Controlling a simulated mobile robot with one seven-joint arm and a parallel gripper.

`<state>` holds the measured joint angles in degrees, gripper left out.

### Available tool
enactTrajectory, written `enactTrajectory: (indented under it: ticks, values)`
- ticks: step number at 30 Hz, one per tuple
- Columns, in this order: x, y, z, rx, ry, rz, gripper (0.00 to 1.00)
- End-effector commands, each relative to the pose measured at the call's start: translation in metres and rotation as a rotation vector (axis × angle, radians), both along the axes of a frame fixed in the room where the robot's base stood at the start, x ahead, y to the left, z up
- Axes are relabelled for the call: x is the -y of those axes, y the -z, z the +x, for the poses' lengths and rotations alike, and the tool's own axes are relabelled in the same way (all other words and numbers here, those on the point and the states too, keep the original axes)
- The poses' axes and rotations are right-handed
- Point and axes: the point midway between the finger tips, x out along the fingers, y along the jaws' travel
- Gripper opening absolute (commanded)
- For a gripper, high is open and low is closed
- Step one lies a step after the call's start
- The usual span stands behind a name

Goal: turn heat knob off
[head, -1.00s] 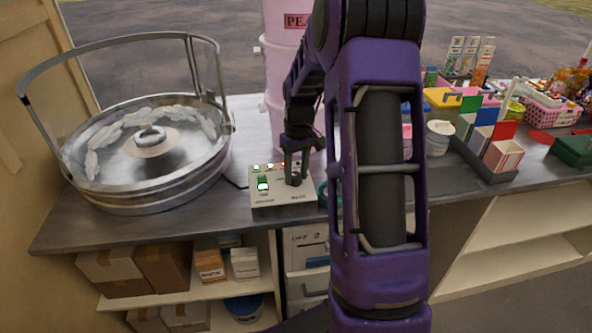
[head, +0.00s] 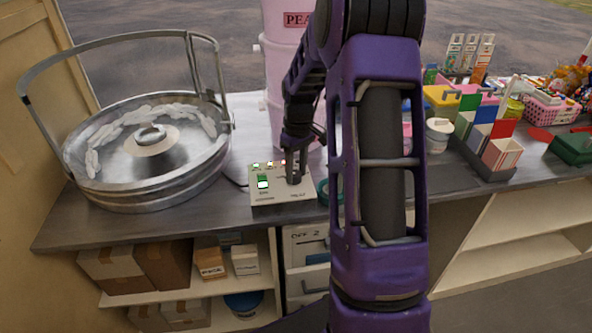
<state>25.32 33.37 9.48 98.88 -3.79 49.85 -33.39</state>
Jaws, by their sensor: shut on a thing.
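A small cream control box (head: 281,195) stands on the counter, right of the round metal machine. A green lit switch (head: 263,182) and a row of small lights show on its top left. My gripper (head: 294,180) points down onto the right part of the box top, where the heat knob is. It is shut on the heat knob, which the fingers mostly hide. The knob's angle cannot be read.
A wide metal floss bowl (head: 150,185) with a raised hoop stands at the left. A pink container (head: 285,60) rises behind the box. A teal ring (head: 323,192) lies right of the box. Paper cartons (head: 503,153) and sweets fill the right side.

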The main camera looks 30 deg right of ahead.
Motion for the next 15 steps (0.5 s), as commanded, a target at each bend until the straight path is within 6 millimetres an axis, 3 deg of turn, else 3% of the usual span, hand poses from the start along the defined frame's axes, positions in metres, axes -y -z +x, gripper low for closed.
enactTrajectory:
  ticks: [1, 5, 15]
  values:
    - [0.0002, -0.0008, 0.0005, 0.001, -0.002, -0.001, 0.51]
    - [0.0001, -0.0006, 0.0004, 0.001, -0.001, -0.001, 0.75]
    - [0.0002, -0.0025, 0.0004, 0.001, 0.0, -0.001, 0.76]
